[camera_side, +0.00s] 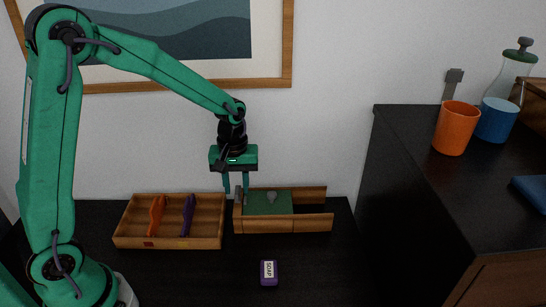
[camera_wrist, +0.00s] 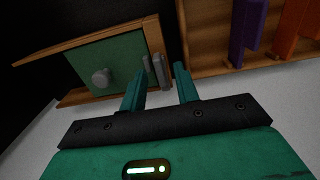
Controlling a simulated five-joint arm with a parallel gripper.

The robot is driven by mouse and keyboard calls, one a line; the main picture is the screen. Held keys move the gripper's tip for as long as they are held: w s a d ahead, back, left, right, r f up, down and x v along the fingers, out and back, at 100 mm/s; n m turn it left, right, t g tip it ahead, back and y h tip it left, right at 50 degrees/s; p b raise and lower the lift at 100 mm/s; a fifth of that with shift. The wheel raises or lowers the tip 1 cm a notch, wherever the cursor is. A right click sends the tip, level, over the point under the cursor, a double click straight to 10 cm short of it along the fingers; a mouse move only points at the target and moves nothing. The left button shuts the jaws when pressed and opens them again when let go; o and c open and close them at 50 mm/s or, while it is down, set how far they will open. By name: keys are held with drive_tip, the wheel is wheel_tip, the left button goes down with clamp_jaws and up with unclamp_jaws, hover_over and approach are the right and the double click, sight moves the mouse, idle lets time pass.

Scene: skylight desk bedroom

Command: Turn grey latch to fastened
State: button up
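The wooden box (camera_side: 283,226) stands on the dark desk under my gripper, with a green panel (camera_side: 268,204) that carries a round grey knob (camera_side: 271,197). In the wrist view the panel (camera_wrist: 118,58) and knob (camera_wrist: 101,78) lie left of my fingers. The grey latch (camera_wrist: 162,71) shows at the box's edge beside the panel, just beyond the gap between my fingertips. In the side view the latch is mostly hidden by the fingers. My gripper (camera_side: 236,190) points down over the box's left end; its fingers are apart and empty in the wrist view (camera_wrist: 158,78).
A wooden tray (camera_side: 212,242) left of the box holds an orange piece (camera_side: 156,215) and a purple piece (camera_side: 188,215). A purple soap block (camera_side: 269,273) lies in front. A dark cabinet at right bears an orange cup (camera_side: 456,128), blue cup (camera_side: 496,120) and bottle.

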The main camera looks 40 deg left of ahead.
drive_tip(key=shift+f, duration=0.35)
drive_tip(key=shift+c, duration=0.2)
clamp_jaws()
